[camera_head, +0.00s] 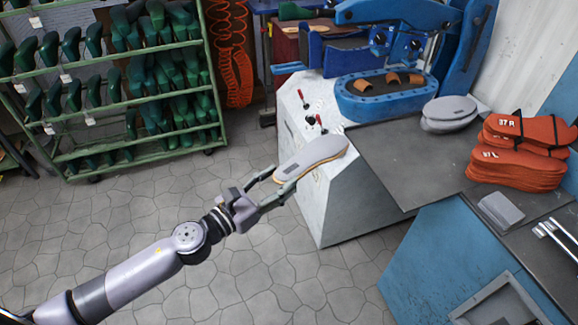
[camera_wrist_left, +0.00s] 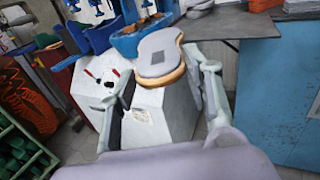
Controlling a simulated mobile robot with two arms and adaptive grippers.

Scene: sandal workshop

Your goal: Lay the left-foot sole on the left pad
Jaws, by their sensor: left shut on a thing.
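A grey-topped sole (camera_head: 318,151) with a tan edge and a darker square patch is in my left gripper (camera_head: 275,184). The gripper is shut on its near end and holds it level, beside the white machine base. In the left wrist view the sole (camera_wrist_left: 159,52) points away, between the fingers of the left gripper (camera_wrist_left: 166,72). A blue press (camera_head: 395,30) stands behind, with a blue oval basin (camera_head: 350,108) holding several orange-brown pieces. I cannot make out which part is the left pad. My right gripper is not in view.
Grey soles (camera_head: 449,112) lie stacked on the dark tabletop (camera_head: 385,160), near orange stacks (camera_head: 515,165) marked 37 R and 37 L. Red-knobbed levers (camera_head: 318,122) stand on the white base (camera_head: 310,205). The floor is clear.

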